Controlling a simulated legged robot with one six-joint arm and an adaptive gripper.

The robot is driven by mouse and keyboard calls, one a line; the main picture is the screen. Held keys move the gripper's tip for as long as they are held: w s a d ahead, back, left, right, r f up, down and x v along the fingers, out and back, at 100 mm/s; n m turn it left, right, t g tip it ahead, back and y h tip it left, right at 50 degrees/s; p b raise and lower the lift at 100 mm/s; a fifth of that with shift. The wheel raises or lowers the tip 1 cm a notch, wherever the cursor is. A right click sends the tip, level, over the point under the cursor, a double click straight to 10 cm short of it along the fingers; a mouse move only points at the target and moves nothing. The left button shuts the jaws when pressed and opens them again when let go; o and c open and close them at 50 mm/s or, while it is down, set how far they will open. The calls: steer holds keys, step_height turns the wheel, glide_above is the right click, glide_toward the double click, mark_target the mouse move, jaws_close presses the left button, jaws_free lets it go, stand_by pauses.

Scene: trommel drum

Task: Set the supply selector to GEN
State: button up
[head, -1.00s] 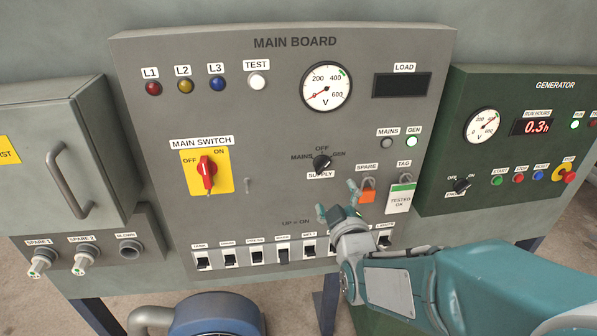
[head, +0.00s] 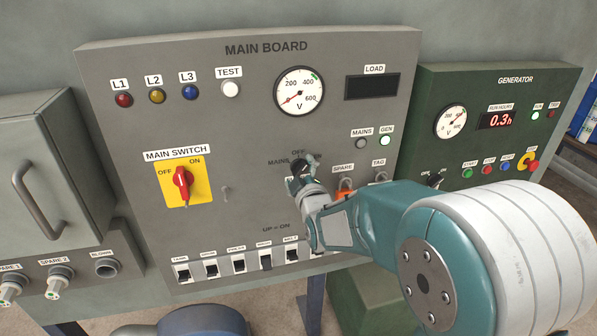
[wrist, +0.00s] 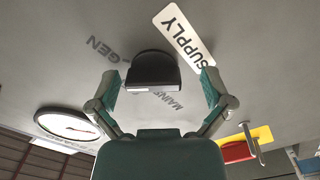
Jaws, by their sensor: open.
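The black supply selector knob (head: 299,166) is on the main board, partly hidden by my gripper in the head view. I cannot tell for sure which label the knob points to. My gripper (head: 306,169) is open, one finger on each side of the knob, with gaps showing.
A breaker row (head: 238,262) runs below. The GEN lamp (head: 386,141) is lit; the MAINS lamp (head: 361,144) is dark.

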steer(key=shift+d, duration=0.5)
steer(key=shift+c, duration=0.3)
steer(key=shift+a, duration=0.15)
steer(key=c, duration=1.1)
steer(key=shift+a+r+m, duration=0.1)
steer(key=shift+a+m, duration=0.05)
steer(key=shift+m, duration=2.25)
steer(key=o, duration=1.2)
steer(key=shift+c, duration=0.2)
steer(key=shift+a, duration=0.15)
